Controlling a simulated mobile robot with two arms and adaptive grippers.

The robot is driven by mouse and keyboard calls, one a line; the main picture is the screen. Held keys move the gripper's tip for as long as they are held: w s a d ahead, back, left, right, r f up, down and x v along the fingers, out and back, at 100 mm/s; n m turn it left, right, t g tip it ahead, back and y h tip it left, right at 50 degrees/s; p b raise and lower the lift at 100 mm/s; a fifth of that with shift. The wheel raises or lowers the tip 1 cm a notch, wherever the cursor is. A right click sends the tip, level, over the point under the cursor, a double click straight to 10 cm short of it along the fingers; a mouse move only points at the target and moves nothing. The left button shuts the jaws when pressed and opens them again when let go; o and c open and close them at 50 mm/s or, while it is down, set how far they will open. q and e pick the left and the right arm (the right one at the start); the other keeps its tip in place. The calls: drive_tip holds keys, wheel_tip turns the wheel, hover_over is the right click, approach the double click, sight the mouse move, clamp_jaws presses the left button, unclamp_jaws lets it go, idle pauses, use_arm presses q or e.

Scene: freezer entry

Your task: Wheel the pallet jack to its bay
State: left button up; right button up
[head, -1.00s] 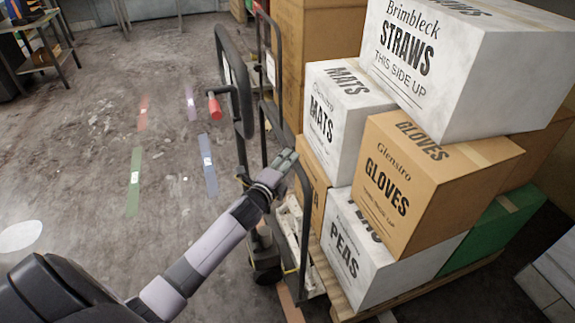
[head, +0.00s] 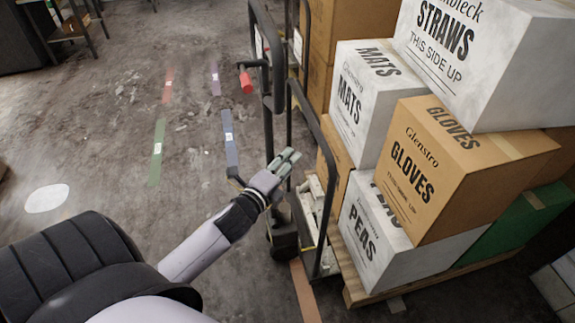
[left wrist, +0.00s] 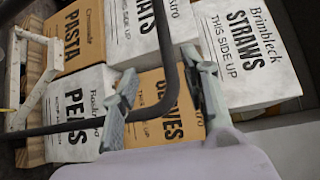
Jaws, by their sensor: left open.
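The pallet jack shows in the head view with a dark upright handle (head: 265,135), a red grip (head: 246,82) and a low base with a wheel (head: 283,235). A dark tubular rail (head: 327,160) stands beside it, in front of a loaded pallet (head: 355,290). My left gripper (head: 290,158) is open and empty, close to the handle and rail. In the left wrist view a dark curved bar (left wrist: 167,60) crosses near my open fingers (left wrist: 165,85); I cannot tell whether they touch it. My right gripper is not in view.
Stacked boxes, marked straws (head: 470,50), gloves (head: 425,170) and peas (head: 365,235), block the right. Green (head: 157,150), blue (head: 230,145), red (head: 168,88) and purple (head: 215,78) tape marks lie on open floor at left. A bench (head: 70,25) stands at the back left.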

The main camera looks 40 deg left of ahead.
sight(320, 141)
use_arm(q)
drive_tip(key=w, duration=0.5)
drive_tip(key=w+f, duration=0.1)
drive_tip(key=w, duration=0.4)
drive_tip(key=w+d, duration=0.1)
drive_tip(key=w, duration=0.4)
drive_tip(key=shift+w+f+b, duration=0.1)
drive_tip(key=shift+f+b, duration=0.2)
drive_tip(key=shift+f, duration=0.05)
drive_tip(key=shift+c, duration=0.5)
clamp_jaws()
drive_tip(key=shift+a, duration=0.1)
